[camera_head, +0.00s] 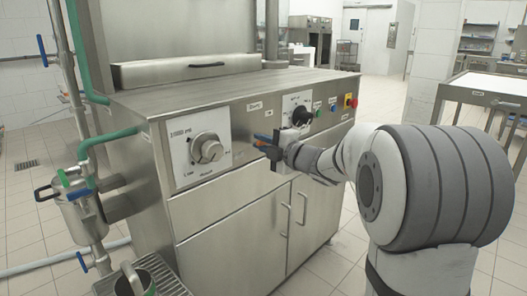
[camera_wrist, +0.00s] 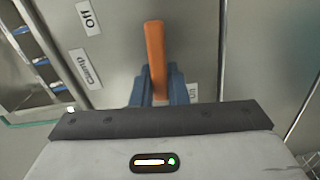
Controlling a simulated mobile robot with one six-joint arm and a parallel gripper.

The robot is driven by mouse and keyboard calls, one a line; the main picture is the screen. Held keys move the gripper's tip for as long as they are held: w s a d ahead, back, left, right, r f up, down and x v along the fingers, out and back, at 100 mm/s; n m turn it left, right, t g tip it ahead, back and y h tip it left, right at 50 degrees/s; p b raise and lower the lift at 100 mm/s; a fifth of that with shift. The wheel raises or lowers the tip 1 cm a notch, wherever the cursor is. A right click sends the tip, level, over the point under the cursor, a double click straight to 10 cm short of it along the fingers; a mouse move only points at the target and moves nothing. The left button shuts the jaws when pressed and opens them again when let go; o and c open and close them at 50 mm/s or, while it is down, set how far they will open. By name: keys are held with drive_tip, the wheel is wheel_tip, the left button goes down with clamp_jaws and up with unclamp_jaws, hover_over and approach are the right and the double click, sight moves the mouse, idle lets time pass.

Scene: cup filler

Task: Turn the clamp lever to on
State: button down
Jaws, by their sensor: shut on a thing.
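The clamp lever has an orange handle (camera_wrist: 154,42), which sticks up out of my gripper (camera_wrist: 157,86) in the wrist view. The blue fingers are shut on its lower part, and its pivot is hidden. An "Off" label (camera_wrist: 88,17) is at the upper left of the handle and a "Clamp" label (camera_wrist: 86,69) is at its left. A partly hidden label (camera_wrist: 193,92), seemingly "On", lies beside the right finger. In the head view my gripper (camera_head: 266,139) is at the machine's front panel, between two dials, with a bit of orange showing.
The steel machine (camera_head: 232,220) has a large dial (camera_head: 207,149) left of my gripper and a black knob (camera_head: 301,115) to the right. A red button (camera_head: 352,102) is farther right. Cabinet doors with handles are below. Pipes and a metal pot (camera_head: 82,213) stand at the left.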

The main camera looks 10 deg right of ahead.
drive_tip(key=shift+f+n+b, duration=0.25)
drive_tip(key=shift+n+b, duration=0.3)
drive_tip(key=shift+n, duration=0.05)
drive_tip(key=c, duration=1.4)
unclamp_jaws()
drive_tip(key=shift+c, duration=0.2)
drive_tip(key=p+v, duration=0.2)
drive_tip(key=v, duration=0.5)
drive_tip(key=shift+s+d, duration=0.25)
drive_tip(key=shift+s, duration=0.05)
